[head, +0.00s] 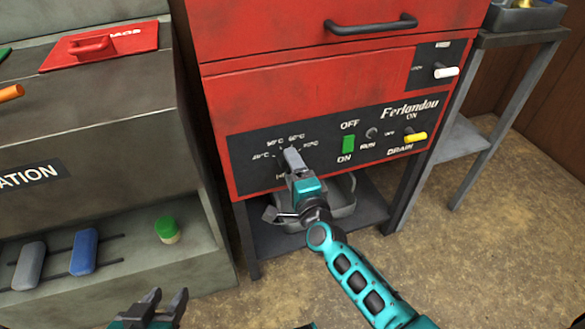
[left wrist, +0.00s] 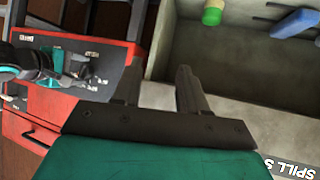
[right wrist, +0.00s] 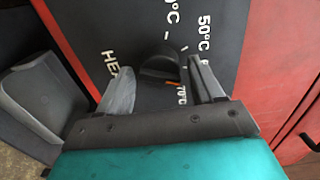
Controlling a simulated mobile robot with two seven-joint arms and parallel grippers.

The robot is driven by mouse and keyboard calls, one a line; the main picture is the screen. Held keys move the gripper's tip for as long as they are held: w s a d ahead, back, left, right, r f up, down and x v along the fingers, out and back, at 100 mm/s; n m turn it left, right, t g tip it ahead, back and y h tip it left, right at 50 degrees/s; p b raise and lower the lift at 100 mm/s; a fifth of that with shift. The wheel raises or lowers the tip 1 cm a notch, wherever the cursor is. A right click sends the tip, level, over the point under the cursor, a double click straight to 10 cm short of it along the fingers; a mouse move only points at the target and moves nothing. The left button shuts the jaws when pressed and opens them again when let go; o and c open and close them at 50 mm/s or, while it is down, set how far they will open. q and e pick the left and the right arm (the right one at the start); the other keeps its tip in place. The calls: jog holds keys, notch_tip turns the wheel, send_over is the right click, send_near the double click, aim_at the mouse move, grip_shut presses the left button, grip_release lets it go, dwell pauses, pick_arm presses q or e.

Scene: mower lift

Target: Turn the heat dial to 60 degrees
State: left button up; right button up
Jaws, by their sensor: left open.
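The heat dial (right wrist: 158,66) is a dark round knob on the black panel (right wrist: 120,28) of the red machine. Printed degree marks surround it, with "50°C" readable in the right wrist view. A small orange mark shows at its lower edge; which degree mark it points to I cannot tell. My right gripper (head: 291,158) is at the dial, its fingers (right wrist: 160,74) apart on either side of the knob, with small gaps showing. It hides the dial in the head view. My left gripper (head: 165,300) is open and empty, low in front of the grey bench.
Right of the dial are a green OFF/ON switch (head: 348,145), a small run knob (head: 371,133) and a yellow drain handle (head: 415,137). A grey tray (head: 342,212) sits under the machine. The grey bench (head: 95,115) stands left, with blue and green items on its shelf.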

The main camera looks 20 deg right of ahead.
jog(key=shift+o, duration=0.5)
jog(key=shift+s, duration=0.1)
jog(key=s+p, duration=0.2)
jog(key=s, duration=1)
jog(key=shift+s+d+p, duration=0.2)
jog(key=shift+s+p, duration=0.1)
jog(key=shift+s, duration=0.05)
